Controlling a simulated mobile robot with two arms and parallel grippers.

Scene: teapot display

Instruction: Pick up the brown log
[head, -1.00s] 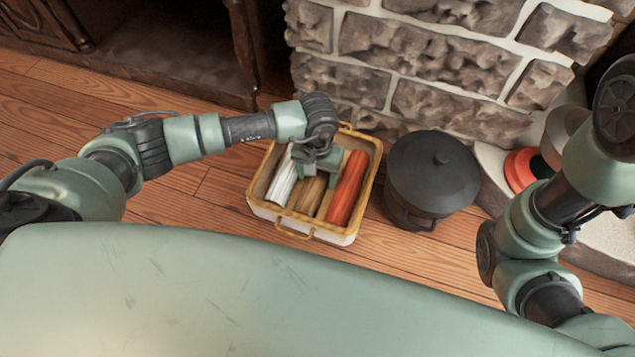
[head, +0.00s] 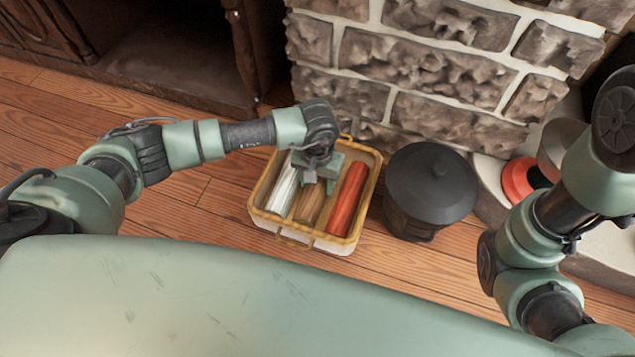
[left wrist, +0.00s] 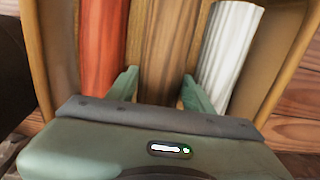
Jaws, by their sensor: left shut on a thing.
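The brown log (head: 312,203) lies in the middle of a yellow-rimmed basket (head: 283,240), between a white log (head: 283,191) and a red log (head: 347,200). My left gripper (head: 318,178) reaches down into the basket over the far part of the brown log. In the left wrist view its two green fingers (left wrist: 160,88) stand on either side of the brown log (left wrist: 165,45), with the red log (left wrist: 102,45) to the left and the white log (left wrist: 228,50) to the right. It is shut on the brown log. The fingertips are partly hidden in the head view. My right gripper is out of view.
A black lidded pot (head: 431,185) stands just right of the basket. A stone wall (head: 440,80) rises behind. A dark wooden cabinet (head: 170,60) is at the back left. A red round object (head: 519,180) lies on the light ledge at right. The wooden floor (head: 215,215) left of the basket is clear.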

